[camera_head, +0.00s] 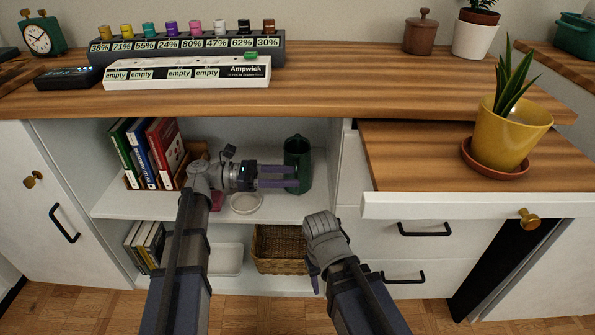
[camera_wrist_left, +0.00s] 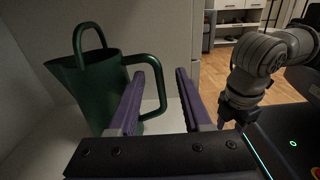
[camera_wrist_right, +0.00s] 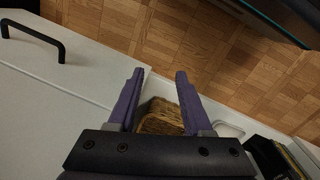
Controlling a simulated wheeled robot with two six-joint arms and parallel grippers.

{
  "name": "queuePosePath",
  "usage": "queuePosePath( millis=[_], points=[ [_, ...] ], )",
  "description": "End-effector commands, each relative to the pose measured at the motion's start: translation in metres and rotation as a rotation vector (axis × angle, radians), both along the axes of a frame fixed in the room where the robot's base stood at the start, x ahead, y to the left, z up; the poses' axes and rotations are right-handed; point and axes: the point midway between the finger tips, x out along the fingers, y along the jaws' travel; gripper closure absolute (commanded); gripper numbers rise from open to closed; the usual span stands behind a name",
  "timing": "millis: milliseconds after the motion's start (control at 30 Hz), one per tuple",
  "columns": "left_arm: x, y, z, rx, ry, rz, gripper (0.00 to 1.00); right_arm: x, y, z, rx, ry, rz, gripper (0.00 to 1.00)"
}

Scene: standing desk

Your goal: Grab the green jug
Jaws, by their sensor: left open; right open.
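The green jug (camera_head: 297,152) stands upright on the upper shelf of the open cabinet, at the right end. In the left wrist view the jug (camera_wrist_left: 88,88) is at the left, with its side handle toward the fingers. My left gripper (camera_head: 297,177) is open and empty in front of the jug. In the left wrist view, the handle's outer bar shows between the fingers (camera_wrist_left: 160,73), beyond their tips or near them; contact cannot be told. My right gripper (camera_head: 315,278) is low before the cabinet, open and empty; its fingers (camera_wrist_right: 160,74) point down toward the basket.
A white bowl (camera_head: 246,203) is on the jug's shelf below my left gripper, with books (camera_head: 167,146) at left. A wicker basket (camera_head: 281,246) is on the lower shelf.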

Motion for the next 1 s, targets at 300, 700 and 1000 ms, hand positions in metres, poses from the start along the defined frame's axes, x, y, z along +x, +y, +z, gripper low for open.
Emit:
queuePosePath(
  millis=[300, 700, 1000],
  points=[
    [0.0, -0.023, 0.0, 0.0, 0.0, -0.002, 0.51, 0.0, 0.0, 0.0, 0.0, 0.0, 0.0, 0.5],
    [0.001, -0.052, 0.0, 0.0, 0.0, 0.001, 0.51, 0.0, 0.0, 0.0, 0.0, 0.0, 0.0, 0.5],
    [0.001, -0.052, 0.0, 0.0, 0.0, 0.001, 0.8, 0.0, 0.0, 0.0, 0.0, 0.0, 0.0, 0.5]
  ],
)
